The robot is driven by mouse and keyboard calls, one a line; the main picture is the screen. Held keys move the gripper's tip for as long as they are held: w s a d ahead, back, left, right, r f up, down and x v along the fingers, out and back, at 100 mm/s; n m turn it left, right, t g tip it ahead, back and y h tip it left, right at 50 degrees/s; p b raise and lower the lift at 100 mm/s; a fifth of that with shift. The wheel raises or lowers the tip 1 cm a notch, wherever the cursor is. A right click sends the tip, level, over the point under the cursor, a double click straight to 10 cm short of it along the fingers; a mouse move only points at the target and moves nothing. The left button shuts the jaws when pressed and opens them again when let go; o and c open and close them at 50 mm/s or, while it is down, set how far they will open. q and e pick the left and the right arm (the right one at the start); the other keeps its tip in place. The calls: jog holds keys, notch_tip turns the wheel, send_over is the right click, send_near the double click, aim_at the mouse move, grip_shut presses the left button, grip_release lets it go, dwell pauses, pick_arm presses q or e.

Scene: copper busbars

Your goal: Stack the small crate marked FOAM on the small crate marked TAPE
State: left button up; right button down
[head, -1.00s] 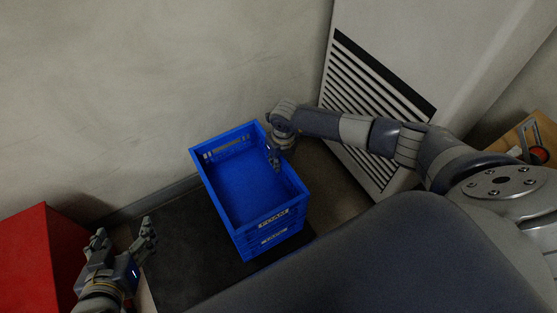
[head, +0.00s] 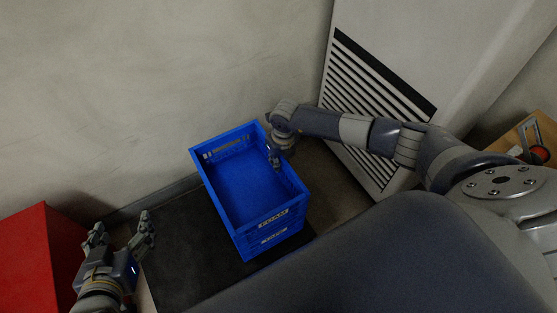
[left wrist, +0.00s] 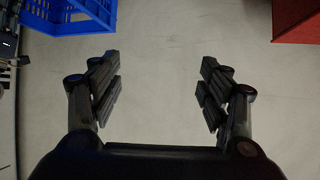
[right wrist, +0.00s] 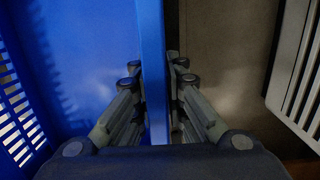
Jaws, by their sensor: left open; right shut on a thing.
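The blue FOAM crate (head: 273,218) sits on top of the blue TAPE crate (head: 274,237) in the head view, with the two labels one above the other. The upper crate looks empty and lines up with the lower one. My right gripper (head: 275,160) is shut on the right wall of the FOAM crate; in the right wrist view the wall (right wrist: 152,60) runs between its fingers. My left gripper (head: 122,237) is open and empty, left of the crates. In the left wrist view its fingers (left wrist: 160,85) are wide apart, with a blue crate (left wrist: 70,15) beyond.
The crates stand on a dark mat (head: 180,245) near the wall. A red box (head: 40,255) is at the far left, close to my left gripper. A louvred white cabinet (head: 375,110) stands right of the crates, and a wooden surface (head: 515,140) is at the far right.

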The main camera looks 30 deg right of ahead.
pick_arm(q)
jog(key=shift+w+d+r+t+h+b, duration=0.25)
jog(key=shift+w+r+t, duration=0.3)
jog(key=shift+r, duration=0.3)
jog(key=shift+w+d+r+t+h+b, duration=0.2)
jog(key=shift+w+r+t, duration=0.3)
jog(key=shift+r, duration=0.35)
pick_arm(e)
jog(key=shift+f, duration=0.5)
dwell(1.5)
pick_arm(q)
jog(key=shift+s+f, duration=0.2)
jog(key=shift+f, duration=0.15)
pick_arm(e)
jog(key=shift+s+f, duration=0.1)
jog(key=shift+f, duration=0.05)
dwell(0.7)
jog(key=c, duration=1.6)
grip_release()
jog(key=shift+o, duration=0.2)
pick_arm(q)
jog(key=shift+w+r, duration=0.1)
pick_arm(e)
jog(key=r, duration=0.4)
jog(key=s+r, duration=0.1)
jog(key=r, duration=0.7)
jog(key=shift+s+d, duration=0.1)
jog(key=shift+s, duration=0.05)
